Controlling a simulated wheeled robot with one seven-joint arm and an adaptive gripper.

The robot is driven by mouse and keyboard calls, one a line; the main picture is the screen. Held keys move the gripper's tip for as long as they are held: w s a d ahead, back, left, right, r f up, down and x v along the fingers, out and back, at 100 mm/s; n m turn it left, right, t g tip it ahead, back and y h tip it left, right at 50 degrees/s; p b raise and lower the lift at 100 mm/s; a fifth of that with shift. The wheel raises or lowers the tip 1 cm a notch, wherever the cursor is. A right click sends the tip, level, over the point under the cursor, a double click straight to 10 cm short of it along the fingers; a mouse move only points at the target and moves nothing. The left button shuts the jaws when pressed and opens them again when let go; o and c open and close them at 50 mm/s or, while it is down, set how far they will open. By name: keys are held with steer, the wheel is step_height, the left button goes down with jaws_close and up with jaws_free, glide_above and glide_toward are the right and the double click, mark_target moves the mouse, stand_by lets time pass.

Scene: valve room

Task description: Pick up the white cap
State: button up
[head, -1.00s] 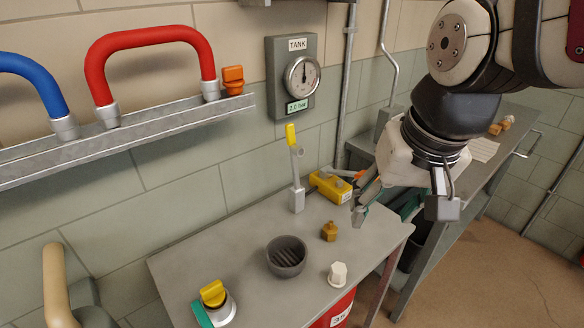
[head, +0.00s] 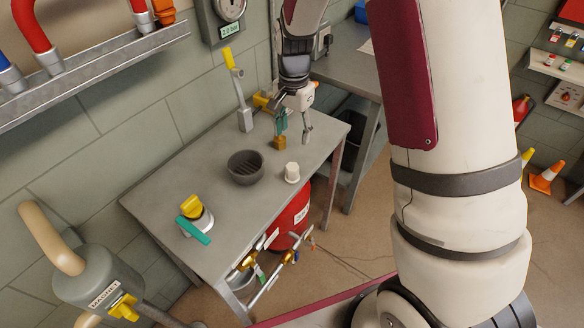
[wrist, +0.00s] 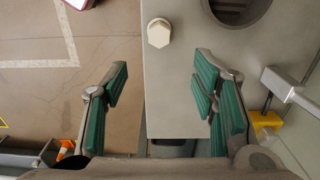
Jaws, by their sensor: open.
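The white cap (head: 291,172) stands on the grey table (head: 222,215), close to its right edge and to the right of the dark bowl (head: 246,168). In the wrist view the cap (wrist: 159,33) is near the top centre, with a faceted end. My gripper (head: 294,127) is open and empty above the far right part of the table, behind the cap. In the wrist view its green-padded fingers (wrist: 160,84) are spread wide, with the cap beyond the fingertips and roughly in line with the gap between them.
A brass fitting (head: 279,143) sits behind the cap, close below my gripper. A grey upright with a yellow handle (head: 238,90) stands at the table's back. A yellow-topped valve (head: 193,208) is at front left. A red container (head: 290,217) is under the table.

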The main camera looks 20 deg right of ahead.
glide_toward(292, 166)
steer(key=f, duration=0.5)
steer(key=shift+d+f+p, duration=0.15)
steer(key=shift+d+p, duration=0.1)
steer(key=shift+p, duration=0.1)
steer(key=f, duration=0.2)
steer(key=f+p, duration=0.1)
steer(key=f, duration=0.1)
steer(key=shift+s+a+f, duration=0.2)
steer(key=shift+w+f, duration=0.1)
steer(key=shift+f, duration=0.4)
steer(key=c, duration=1.1)
steer(key=shift+o, duration=0.2)
steer(key=shift+r, duration=0.1)
